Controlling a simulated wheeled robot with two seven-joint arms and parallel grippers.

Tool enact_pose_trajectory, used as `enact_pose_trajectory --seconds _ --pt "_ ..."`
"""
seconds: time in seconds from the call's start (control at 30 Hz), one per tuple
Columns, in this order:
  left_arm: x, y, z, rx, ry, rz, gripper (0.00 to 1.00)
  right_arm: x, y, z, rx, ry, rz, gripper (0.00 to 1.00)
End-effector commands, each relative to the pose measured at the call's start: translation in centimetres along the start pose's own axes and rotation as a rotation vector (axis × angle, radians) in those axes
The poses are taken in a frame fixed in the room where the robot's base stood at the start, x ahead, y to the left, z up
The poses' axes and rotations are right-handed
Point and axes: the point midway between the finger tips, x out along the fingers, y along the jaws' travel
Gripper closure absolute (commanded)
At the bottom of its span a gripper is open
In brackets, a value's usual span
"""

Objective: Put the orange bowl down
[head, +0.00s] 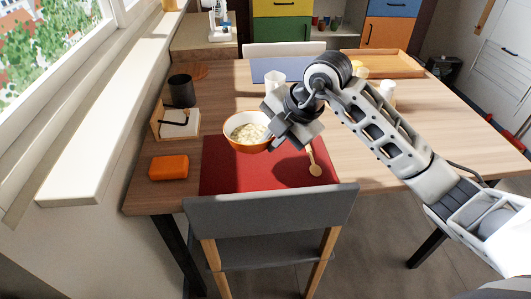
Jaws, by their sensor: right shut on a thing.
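The orange bowl (247,144) has a pale inside with light, lumpy food in it. It is over the far left part of the red placemat (232,178), roughly level. My right gripper (272,129) is shut on the bowl's right rim, with its fingertips partly hidden by the gripper body. I cannot tell whether the bowl's base touches the mat. My left gripper is not in view.
A wooden spoon (314,164) lies on the mat's right side. An orange block (169,167), a napkin holder (178,124) and a dark cup (181,90) are at left. A white mug (275,80) stands behind; a grey chair (270,208) is in front.

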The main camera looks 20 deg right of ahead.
Motion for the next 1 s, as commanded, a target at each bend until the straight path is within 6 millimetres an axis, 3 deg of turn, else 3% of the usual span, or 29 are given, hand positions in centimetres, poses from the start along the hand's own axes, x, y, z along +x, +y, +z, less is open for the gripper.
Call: enact_pose_trajectory --seconds 0.03,0.2,0.43,0.63,0.83,0.9,0.93,1.0 --pt "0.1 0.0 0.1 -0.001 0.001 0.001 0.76 1.4 0.1 0.4 0.003 0.004 -0.003 1.0" --pt "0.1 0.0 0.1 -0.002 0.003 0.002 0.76 4.0 0.5 1.4 0.001 0.002 -0.001 1.0" --pt "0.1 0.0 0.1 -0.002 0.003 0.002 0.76 5.5 0.8 2.0 0.0 0.003 -0.001 1.0" --pt "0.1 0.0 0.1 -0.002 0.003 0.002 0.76 7.8 -0.6 2.2 -0.001 0.003 -0.002 1.0" --pt "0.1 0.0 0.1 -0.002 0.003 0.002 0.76 8.0 -0.7 2.2 -0.002 0.002 0.0 1.0" --pt "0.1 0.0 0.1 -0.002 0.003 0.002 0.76 8.1 -0.8 2.2 -0.002 0.002 -0.003 0.74" --pt "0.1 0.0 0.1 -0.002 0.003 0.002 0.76 8.1 -0.8 2.2 -0.002 0.002 -0.003 0.69" --pt "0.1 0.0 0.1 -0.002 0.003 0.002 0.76 8.1 -0.8 2.2 -0.002 0.002 -0.003 0.69"
